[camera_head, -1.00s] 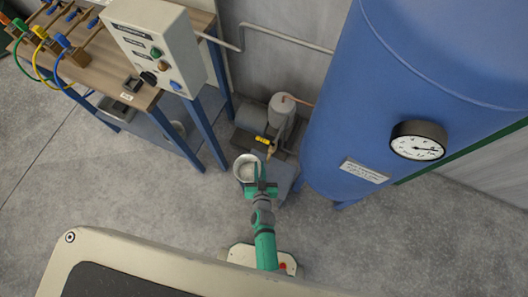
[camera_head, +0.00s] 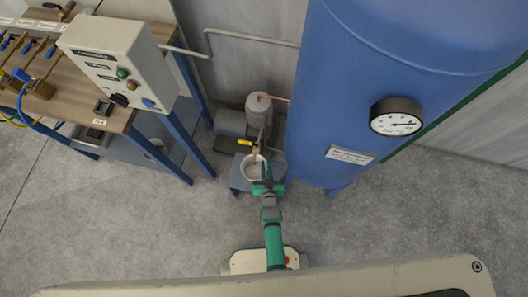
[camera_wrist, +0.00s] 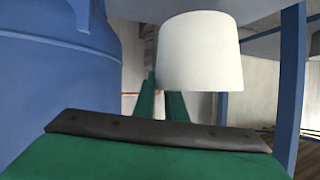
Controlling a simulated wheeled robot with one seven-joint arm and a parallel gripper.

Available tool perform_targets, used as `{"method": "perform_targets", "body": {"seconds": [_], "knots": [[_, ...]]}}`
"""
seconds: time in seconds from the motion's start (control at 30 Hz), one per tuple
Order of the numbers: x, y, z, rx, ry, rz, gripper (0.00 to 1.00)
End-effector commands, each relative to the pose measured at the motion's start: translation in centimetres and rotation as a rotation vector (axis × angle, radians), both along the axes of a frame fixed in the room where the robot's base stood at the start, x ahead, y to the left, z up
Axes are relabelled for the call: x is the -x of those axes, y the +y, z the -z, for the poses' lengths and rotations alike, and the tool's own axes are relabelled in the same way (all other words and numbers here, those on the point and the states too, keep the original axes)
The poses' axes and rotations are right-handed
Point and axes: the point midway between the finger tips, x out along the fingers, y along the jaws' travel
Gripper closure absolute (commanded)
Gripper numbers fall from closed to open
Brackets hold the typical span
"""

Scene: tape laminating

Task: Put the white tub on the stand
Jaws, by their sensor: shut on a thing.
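The white tub (camera_head: 254,172) is a round, open-topped cup in the head view. My green gripper (camera_head: 262,181) is shut on its near side. The tub also fills the upper middle of the wrist view (camera_wrist: 200,52), upright, with the green fingers (camera_wrist: 163,104) at its lower left. The small blue-grey stand (camera_head: 237,179) lies below the tub in the head view, its left part showing and the rest hidden by tub and gripper. I cannot tell whether the tub touches it.
A pump with a grey motor (camera_head: 231,122) and a spout stands just behind the tub. The big blue tank (camera_head: 345,100) rises close on the right. The workbench (camera_head: 125,118) with a control box (camera_head: 118,65) is on the left. The floor in front is clear.

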Motion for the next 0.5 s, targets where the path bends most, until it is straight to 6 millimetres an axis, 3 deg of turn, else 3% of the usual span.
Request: {"method": "perform_targets", "body": {"seconds": [0.5], "knots": [[0.0, 0.1, 4.2, -0.001, 0.000, -0.002, 1.00]]}}
